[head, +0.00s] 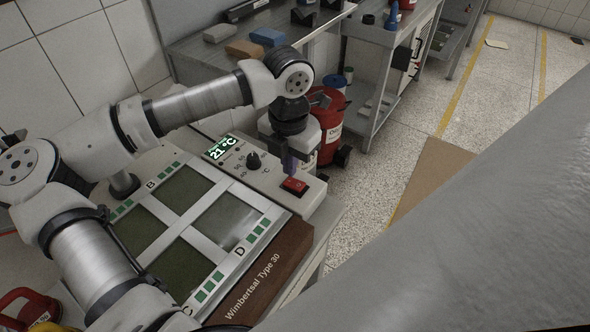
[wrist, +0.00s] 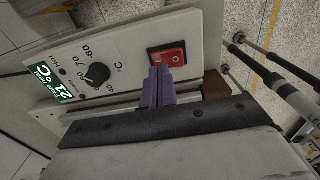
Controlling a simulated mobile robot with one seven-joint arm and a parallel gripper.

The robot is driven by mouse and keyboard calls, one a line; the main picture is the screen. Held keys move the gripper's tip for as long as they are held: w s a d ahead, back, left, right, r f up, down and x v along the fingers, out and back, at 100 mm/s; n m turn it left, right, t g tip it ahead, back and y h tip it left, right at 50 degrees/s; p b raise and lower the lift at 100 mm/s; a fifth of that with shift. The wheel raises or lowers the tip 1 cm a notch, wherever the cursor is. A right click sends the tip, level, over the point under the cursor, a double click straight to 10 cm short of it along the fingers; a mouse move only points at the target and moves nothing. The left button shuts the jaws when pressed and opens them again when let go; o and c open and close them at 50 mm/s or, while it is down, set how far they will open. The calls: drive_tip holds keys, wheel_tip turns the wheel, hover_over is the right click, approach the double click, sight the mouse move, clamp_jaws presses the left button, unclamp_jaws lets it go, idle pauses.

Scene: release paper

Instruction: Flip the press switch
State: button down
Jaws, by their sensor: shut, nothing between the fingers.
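The press switch (head: 295,186) is a red rocker switch in a black frame on the light panel of the press, near its right end. In the wrist view the switch (wrist: 166,57) lies just beyond my fingertips. My gripper (head: 290,172) points down right above the switch in the head view. In the wrist view my gripper (wrist: 158,70) is shut, its two purple fingers together and empty. The tips overlap the lower edge of the switch in that view; I cannot tell whether they touch it. The press (head: 262,270) is marked "Wimbertsal Type 30".
On the panel are a black knob (head: 254,161) and a green display (head: 218,147) reading 21 °C. A steel bench (head: 210,48) with blocks is at the back. The speckled floor (head: 480,100) at right is largely open.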

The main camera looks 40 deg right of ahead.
wheel_tip(320, 180, up, 4)
drive_tip(key=shift+r+p, duration=0.25)
drive_tip(key=shift+p, duration=0.5)
